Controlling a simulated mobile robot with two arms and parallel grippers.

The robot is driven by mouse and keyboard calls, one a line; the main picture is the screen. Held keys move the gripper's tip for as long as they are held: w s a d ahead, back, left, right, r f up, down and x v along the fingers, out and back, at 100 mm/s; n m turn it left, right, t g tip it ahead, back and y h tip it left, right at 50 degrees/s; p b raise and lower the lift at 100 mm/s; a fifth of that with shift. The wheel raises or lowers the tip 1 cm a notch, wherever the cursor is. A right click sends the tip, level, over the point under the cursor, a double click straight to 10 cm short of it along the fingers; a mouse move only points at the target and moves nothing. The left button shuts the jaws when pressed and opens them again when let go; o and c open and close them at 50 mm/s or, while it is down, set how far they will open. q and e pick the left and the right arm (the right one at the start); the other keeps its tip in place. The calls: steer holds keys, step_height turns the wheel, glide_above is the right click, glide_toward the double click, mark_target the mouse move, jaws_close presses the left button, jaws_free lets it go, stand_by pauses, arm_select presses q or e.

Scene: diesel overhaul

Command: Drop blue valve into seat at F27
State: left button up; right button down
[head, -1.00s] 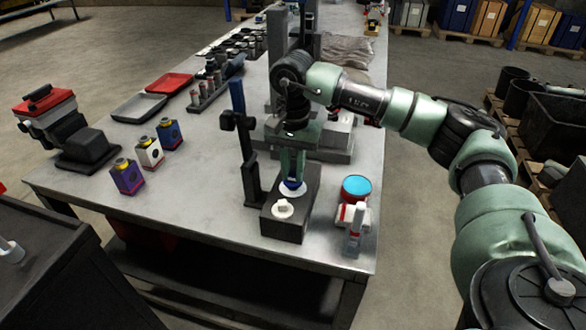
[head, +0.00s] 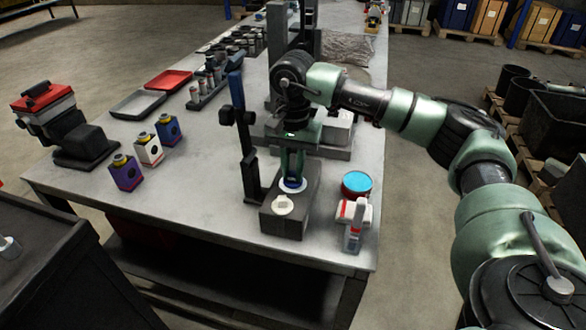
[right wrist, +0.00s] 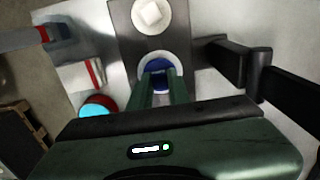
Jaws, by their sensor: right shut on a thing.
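My right gripper (head: 293,178) points down over the dark block (head: 284,224) at the front of the bench. It is shut on the blue valve (right wrist: 158,66), whose blue part shows between the fingers in the right wrist view. The valve is at a white ring seat (right wrist: 160,57) on the block's top; it also shows low between the fingers in the head view (head: 292,184). I cannot tell how deep it sits. A second white seat (head: 283,205) with a pale piece in it is nearer the block's front. My left gripper is not in view.
A black upright stand (head: 243,150) rises just left of the block. A blue-topped red tin (head: 357,184) and a red-and-white bottle (head: 354,222) stand to its right. Several small coloured boxes (head: 149,149) stand at left, with bare bench between.

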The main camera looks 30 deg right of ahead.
steer(key=shift+f, duration=0.2)
steer(key=c, duration=0.9)
jaws_free()
steer(key=shift+o, duration=0.2)
steer(key=shift+r, duration=0.1)
steer(key=shift+r+p, duration=2.6)
steer(key=shift+r, duration=1.35)
